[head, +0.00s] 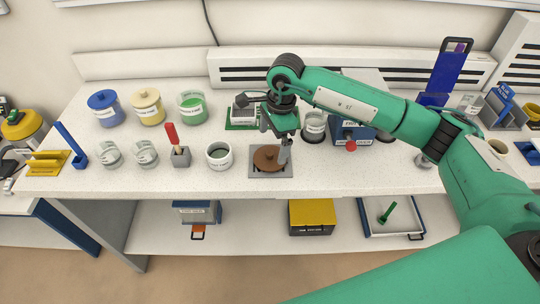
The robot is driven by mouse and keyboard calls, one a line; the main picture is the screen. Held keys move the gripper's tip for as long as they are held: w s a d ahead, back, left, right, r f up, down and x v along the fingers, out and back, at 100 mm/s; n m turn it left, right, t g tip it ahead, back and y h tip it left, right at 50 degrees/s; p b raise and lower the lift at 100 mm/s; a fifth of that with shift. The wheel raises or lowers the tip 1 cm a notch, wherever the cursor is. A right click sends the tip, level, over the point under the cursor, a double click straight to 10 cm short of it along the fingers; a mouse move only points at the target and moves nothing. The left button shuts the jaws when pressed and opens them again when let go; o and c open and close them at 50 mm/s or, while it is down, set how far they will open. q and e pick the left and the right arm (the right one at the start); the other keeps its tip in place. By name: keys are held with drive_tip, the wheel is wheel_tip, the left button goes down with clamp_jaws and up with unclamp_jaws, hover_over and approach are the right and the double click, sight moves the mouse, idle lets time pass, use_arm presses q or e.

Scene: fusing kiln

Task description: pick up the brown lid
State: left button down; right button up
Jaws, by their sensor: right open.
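The brown lid (266,159) is a round disc with a small knob, lying on a grey square plate (257,174) near the front edge of the table. My right gripper (274,143) points down just above the lid, with one finger toward the lid's right side. It is open and holds nothing. Whether a finger touches the lid cannot be told. My left gripper is not in the head view.
A white pot (219,163) stands left of the plate, and a grey block with a red-handled tool (180,155) beyond it. A blue box with a red knob (354,133) stands to the right. The front table strip right of the plate is clear.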

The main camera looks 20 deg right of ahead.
sight(271, 152)
drive_tip(key=shift+f+p, duration=0.3)
drive_tip(key=shift+f, duration=0.1)
drive_tip(key=f, duration=0.1)
drive_tip(key=f+p, duration=0.1)
drive_tip(key=f, duration=0.1)
drive_tip(key=shift+w+a+f+p, duration=0.1)
drive_tip(key=shift+a+f+p, duration=0.15)
drive_tip(key=shift+p, duration=0.05)
drive_tip(key=shift+f, duration=0.45)
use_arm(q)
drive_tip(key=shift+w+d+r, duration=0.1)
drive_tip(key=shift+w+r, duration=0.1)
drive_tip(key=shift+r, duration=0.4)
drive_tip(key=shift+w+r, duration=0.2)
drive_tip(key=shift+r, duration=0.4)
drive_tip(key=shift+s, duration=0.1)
use_arm(e)
drive_tip(key=c, duration=0.8)
